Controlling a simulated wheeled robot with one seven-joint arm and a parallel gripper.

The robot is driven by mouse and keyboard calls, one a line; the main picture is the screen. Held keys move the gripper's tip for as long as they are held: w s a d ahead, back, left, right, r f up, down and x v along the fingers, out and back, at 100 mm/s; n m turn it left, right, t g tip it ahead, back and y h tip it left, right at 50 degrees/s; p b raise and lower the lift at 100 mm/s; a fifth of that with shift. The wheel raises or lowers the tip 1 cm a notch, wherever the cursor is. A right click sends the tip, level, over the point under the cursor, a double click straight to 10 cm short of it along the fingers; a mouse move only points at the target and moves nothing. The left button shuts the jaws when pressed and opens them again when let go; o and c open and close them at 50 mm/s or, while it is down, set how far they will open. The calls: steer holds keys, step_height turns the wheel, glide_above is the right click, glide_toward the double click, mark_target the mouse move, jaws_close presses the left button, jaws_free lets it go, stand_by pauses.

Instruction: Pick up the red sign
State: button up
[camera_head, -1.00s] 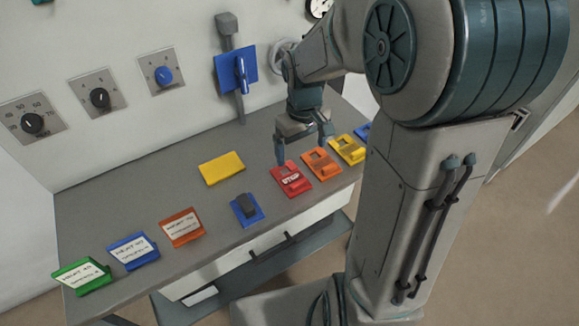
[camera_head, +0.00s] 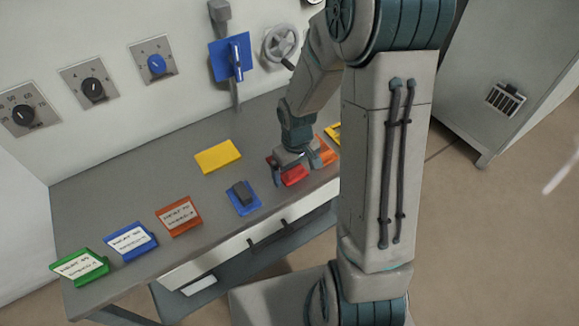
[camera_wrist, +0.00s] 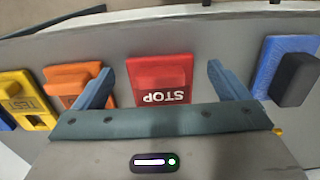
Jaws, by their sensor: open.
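The red sign (camera_wrist: 160,78) lies on the grey bench and bears the word STOP, upside down in the wrist view. In the head view the red sign (camera_head: 294,176) is partly hidden under my gripper (camera_head: 299,163). In the wrist view my gripper (camera_wrist: 161,82) is open, with one blue finger on each side of the red sign. The fingers are apart from its edges. I cannot tell how far above the bench the fingertips are.
An orange block (camera_wrist: 76,80) sits close beside the left finger, with a yellow one (camera_wrist: 26,98) beyond it. A blue plate with a black block (camera_wrist: 292,78) is to the right. A flat yellow plate (camera_head: 218,156) lies on the bench (camera_head: 120,190), with bare surface around it.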

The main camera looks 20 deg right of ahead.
steer(key=shift+f, duration=0.4)
steer(key=c, duration=1.1)
steer(key=shift+r, duration=0.15)
steer(key=shift+r, duration=0.3)
step_height(320, 180, up, 4)
steer(key=shift+s+d+f, duration=0.1)
steer(key=shift+f, duration=0.05)
steer(key=s+d+r, duration=0.1)
steer(key=s+r, duration=0.1)
steer(key=s, duration=0.1)
steer(key=s+d+r, duration=0.1)
steer(key=s+r, duration=0.1)
steer(key=s, duration=0.2)
steer(key=s+d+r, duration=0.2)
steer(key=s, duration=0.1)
steer(key=shift+s+d+r, duration=0.1)
steer(key=shift+s+r, duration=0.15)
steer(key=shift+s, duration=0.1)
